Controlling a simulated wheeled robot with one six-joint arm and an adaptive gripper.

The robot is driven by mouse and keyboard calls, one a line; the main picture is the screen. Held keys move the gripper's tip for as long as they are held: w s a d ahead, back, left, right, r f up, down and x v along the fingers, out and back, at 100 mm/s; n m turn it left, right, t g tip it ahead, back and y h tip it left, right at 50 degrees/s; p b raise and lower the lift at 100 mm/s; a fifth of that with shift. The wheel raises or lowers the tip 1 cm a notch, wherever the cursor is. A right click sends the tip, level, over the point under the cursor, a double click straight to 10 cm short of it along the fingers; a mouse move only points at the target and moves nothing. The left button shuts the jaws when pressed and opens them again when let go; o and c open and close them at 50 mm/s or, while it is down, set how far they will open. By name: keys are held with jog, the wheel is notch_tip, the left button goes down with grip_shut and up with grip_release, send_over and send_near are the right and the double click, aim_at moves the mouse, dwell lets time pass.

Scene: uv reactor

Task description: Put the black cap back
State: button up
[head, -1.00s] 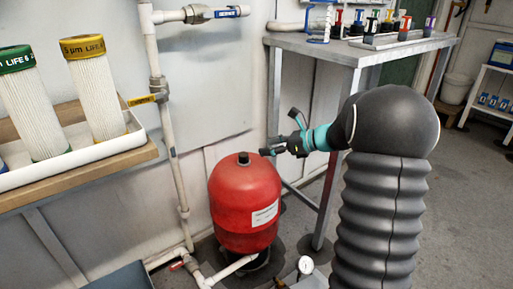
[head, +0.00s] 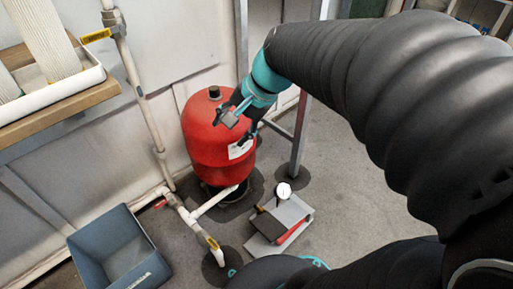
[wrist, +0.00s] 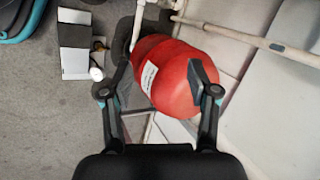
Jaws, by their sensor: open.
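A red tank (head: 205,145) stands upright on the floor near the wall. A small black cap (head: 214,92) sits on the top centre of the tank in the head view. My gripper (head: 235,130) is open and empty, in front of the tank's right side and lower than the cap. In the wrist view the tank (wrist: 168,78) shows between and beyond the spread fingers of my gripper (wrist: 160,74). I cannot make out the cap in the wrist view, and I cannot tell whether a finger touches the tank.
A white pipe (head: 138,85) runs down the wall left of the tank. A pressure gauge (head: 284,190) stands by a grey box (head: 284,217) on the floor. A blue-grey bin (head: 118,252) is at lower left. A metal table leg (head: 302,130) stands right of the tank.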

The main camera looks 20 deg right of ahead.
jog(key=s+d+n+t+h, duration=0.1)
jog(key=s+n+h, duration=0.1)
jog(key=s+n, duration=0.2)
jog(key=s+d+f+n+t+h, duration=0.1)
jog(key=s+n+h, duration=0.1)
jog(key=s+n, duration=0.3)
jog(key=s, duration=0.2)
jog(key=shift+s+d+n+h, duration=0.3)
jog(key=shift+s+d, duration=0.1)
notch_tip(320, 180, up, 4)
jog(key=p, duration=0.3)
jog(key=shift+f+p, duration=0.2)
jog(key=shift+p, duration=0.15)
